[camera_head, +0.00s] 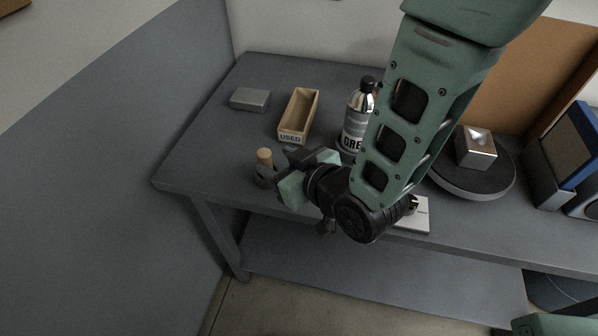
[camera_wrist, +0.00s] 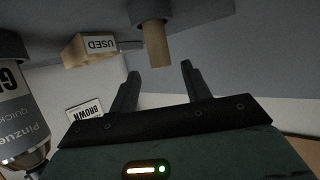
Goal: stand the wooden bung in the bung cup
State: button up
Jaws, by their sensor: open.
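The wooden bung (camera_head: 264,157) is a pale, light-brown cylinder. It stands upright in the dark bung cup (camera_head: 263,178) near the table's left front, with its upper part showing above the rim. In the wrist view, which is upside down, the bung (camera_wrist: 156,46) sticks out of the cup (camera_wrist: 150,9). My gripper (camera_head: 279,168) is open and empty, just right of the cup in the head view. In the wrist view my fingertips (camera_wrist: 161,69) are spread, with the bung's top near the gap between them. Whether they touch the bung I cannot tell. The bung's lower end is hidden.
A wooden tray labelled USED (camera_head: 291,137) and a grey block (camera_head: 250,99) stand behind the cup. A labelled bottle (camera_head: 354,130) is close behind my wrist. A round dark stand (camera_head: 478,190) holds a metal block (camera_head: 476,149). A label reads BROWN (camera_wrist: 85,110).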

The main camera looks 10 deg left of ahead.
jog(key=s+d+r+m+g+h, duration=0.1)
jog(key=s+d+r+g+h, duration=0.1)
jog(key=d, duration=0.6)
jog(key=s+d+r+m+g+h, duration=0.1)
jog(key=s+d+r+g+h, duration=0.2)
jog(key=s+d, duration=0.4)
jog(key=s+d+r+g+h, duration=0.3)
jog(key=s+d+r+h, duration=0.2)
jog(key=d, duration=0.4)
jog(key=shift+d+r+m, duration=0.15)
jog(key=shift+r+m, duration=0.25)
jog(key=shift+r, duration=0.05)
